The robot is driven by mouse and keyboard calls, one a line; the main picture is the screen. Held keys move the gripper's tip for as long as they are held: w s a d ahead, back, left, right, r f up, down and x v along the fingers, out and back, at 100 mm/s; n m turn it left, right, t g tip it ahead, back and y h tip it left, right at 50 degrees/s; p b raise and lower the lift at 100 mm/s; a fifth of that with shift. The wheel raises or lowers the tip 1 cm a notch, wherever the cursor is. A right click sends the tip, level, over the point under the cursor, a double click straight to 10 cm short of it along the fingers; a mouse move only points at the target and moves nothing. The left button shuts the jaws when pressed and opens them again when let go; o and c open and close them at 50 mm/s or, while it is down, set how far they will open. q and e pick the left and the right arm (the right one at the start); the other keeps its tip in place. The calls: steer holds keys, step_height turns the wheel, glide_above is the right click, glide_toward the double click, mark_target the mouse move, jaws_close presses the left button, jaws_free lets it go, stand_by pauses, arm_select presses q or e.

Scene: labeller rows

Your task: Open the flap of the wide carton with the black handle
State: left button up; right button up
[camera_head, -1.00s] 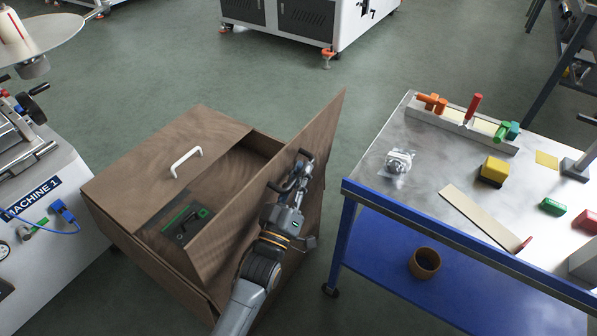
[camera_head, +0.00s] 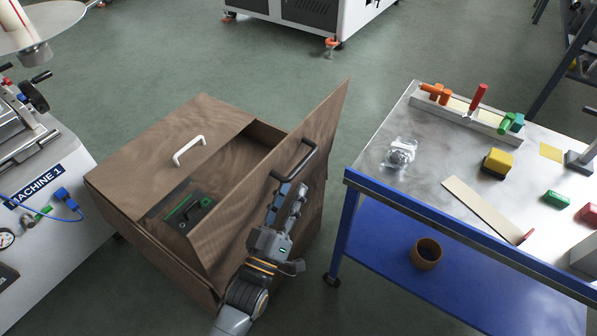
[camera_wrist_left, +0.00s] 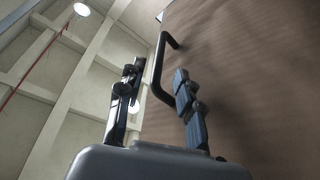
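The wide brown carton (camera_head: 150,235) stands on the floor between the machine and the bench. Its flap with the black handle (camera_head: 300,160) is raised and stands steeply tilted up at the carton's right side. The flap (camera_head: 240,205) also fills the right of the left wrist view (camera_wrist_left: 250,80). My left gripper (camera_head: 289,188) is open and empty, just below the black handle, on the flap's outer face. In the left wrist view the handle (camera_wrist_left: 158,72) shows between and beyond the parted fingers (camera_wrist_left: 155,85). My right gripper is not in view.
The carton's other flap, with a white handle (camera_head: 188,150), lies closed. A dark item with green parts (camera_head: 190,212) shows in the opening. A blue-framed bench (camera_head: 420,215) with several items stands close on the right. Machine 1 (camera_head: 50,220) stands at the left.

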arm_select(q)
steer(key=shift+v, duration=2.15)
